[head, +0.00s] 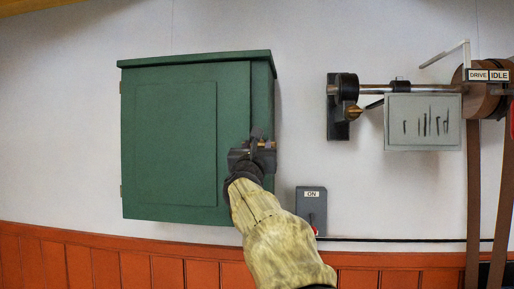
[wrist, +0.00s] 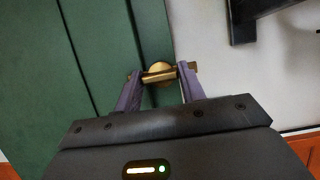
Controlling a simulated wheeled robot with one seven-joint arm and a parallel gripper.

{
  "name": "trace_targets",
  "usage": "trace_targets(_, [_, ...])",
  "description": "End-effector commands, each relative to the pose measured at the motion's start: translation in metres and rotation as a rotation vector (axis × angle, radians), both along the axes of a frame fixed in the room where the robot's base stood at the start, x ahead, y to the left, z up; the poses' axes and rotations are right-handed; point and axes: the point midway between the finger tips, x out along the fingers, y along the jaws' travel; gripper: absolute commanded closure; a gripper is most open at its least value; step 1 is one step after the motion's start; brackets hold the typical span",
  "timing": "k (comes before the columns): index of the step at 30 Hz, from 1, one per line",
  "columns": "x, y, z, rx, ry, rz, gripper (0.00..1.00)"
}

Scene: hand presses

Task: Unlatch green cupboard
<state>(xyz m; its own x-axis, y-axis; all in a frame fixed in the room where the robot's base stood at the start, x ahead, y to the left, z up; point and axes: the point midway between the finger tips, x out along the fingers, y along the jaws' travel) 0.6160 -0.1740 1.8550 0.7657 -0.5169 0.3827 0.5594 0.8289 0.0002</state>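The green cupboard (head: 185,140) hangs on the white wall at the left in the head view, with its door shut. Its brass latch (head: 267,145) is at the right edge of the door and is partly hidden by my gripper (head: 257,142). In the wrist view the brass latch (wrist: 160,72) shows as a round boss with a bar across it. My gripper (wrist: 158,84) has its two purple fingers apart, one near each end of the bar. I cannot tell whether the fingertips touch the bar. The green cupboard (wrist: 75,60) fills the left of the wrist view.
A grey switch box (head: 311,205) marked ON is on the wall right of the cupboard. Farther right are a shaft with pulleys and belts (head: 474,190) and a grey panel (head: 423,121). Orange wainscot (head: 110,262) runs below.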

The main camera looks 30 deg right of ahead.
Motion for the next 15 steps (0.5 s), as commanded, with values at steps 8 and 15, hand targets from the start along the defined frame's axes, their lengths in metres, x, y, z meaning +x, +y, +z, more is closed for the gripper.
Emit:
trace_targets(8, [-0.0002,-0.0002,-0.0004,-0.007,0.005,0.000,0.83])
trace_targets(15, [-0.0008,-0.0009,-0.0016,-0.058,0.038,-0.002,0.83])
